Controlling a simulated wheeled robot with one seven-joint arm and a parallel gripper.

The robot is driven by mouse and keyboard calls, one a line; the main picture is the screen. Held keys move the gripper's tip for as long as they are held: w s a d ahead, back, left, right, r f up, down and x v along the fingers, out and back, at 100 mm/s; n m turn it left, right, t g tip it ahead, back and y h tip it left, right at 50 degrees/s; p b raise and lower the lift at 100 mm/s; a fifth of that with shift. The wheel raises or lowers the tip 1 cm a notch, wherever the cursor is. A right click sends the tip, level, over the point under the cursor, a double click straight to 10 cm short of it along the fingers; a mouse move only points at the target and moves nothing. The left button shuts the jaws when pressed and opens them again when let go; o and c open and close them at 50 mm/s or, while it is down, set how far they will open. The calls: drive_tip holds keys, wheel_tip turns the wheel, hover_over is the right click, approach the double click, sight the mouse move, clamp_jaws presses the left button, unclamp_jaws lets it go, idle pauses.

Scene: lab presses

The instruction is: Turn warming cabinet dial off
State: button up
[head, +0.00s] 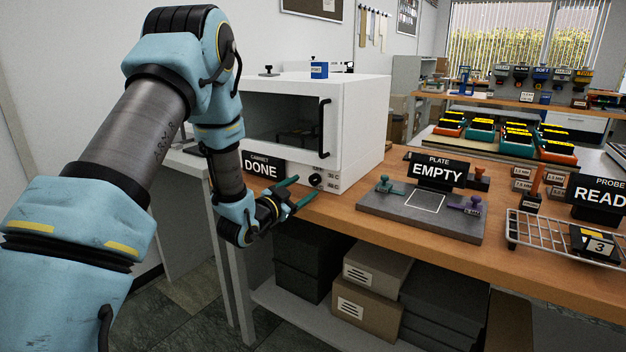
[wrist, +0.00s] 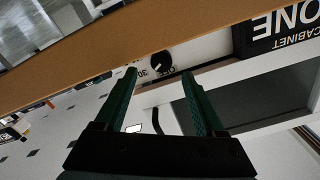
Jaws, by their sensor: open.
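The white warming cabinet (head: 362,125) stands on the wooden bench, with a dark window and a black handle on its front. Its small black round dial (head: 316,180) is low on the front panel, with printed marks beside it. My gripper (head: 304,191) is open and empty in front of the panel, close to the dial. In the wrist view, which is turned over, the dial (wrist: 160,61) appears between and just beyond the two green fingertips. I cannot tell whether either finger touches it. The dial's pointer setting is too small to read surely.
A black sign reading "CABINET DONE" (head: 262,167) stands left of the dial. To the right are a grey plate (head: 400,218) with an "EMPTY" sign (head: 437,171) and a wire rack (head: 530,235). Boxes (head: 375,270) sit on the shelf under the bench.

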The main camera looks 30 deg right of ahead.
sight(313, 180)
drive_tip(key=p+x, duration=0.1)
drive_tip(key=x, duration=0.4)
drive_tip(key=shift+w, duration=0.1)
clamp_jaws()
idle(0.5)
